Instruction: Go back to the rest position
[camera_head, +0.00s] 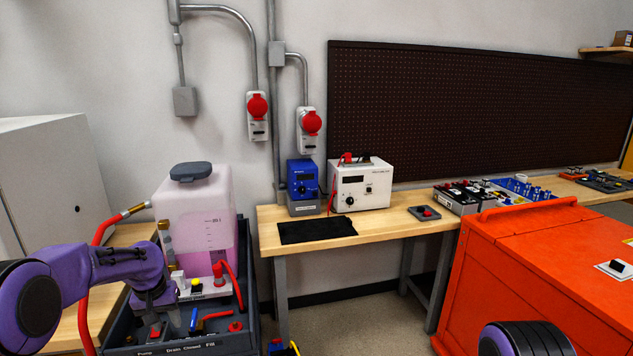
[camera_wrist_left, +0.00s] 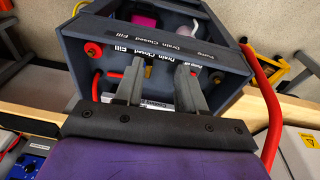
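My left arm comes in from the left with its purple wrist over a dark fluid cart. My left gripper (camera_head: 175,322) points down above the cart's control panel, and it also shows in the left wrist view (camera_wrist_left: 158,72). Its two grey fingers are apart with nothing between them; whether a fingertip touches the panel I cannot tell. The panel reads Pump, Drain, Closed, Fill and carries red and yellow knobs and a blue lever (camera_head: 194,319). A rounded dark and purple part of my right arm shows at the bottom right; its gripper is out of view.
A translucent tank (camera_head: 195,215) with pink liquid stands on the cart (camera_head: 243,262). A red hose (camera_head: 88,290) curves close to my left arm. A wooden bench (camera_head: 390,227) holds blue and white instruments. An orange cabinet (camera_head: 540,255) stands right.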

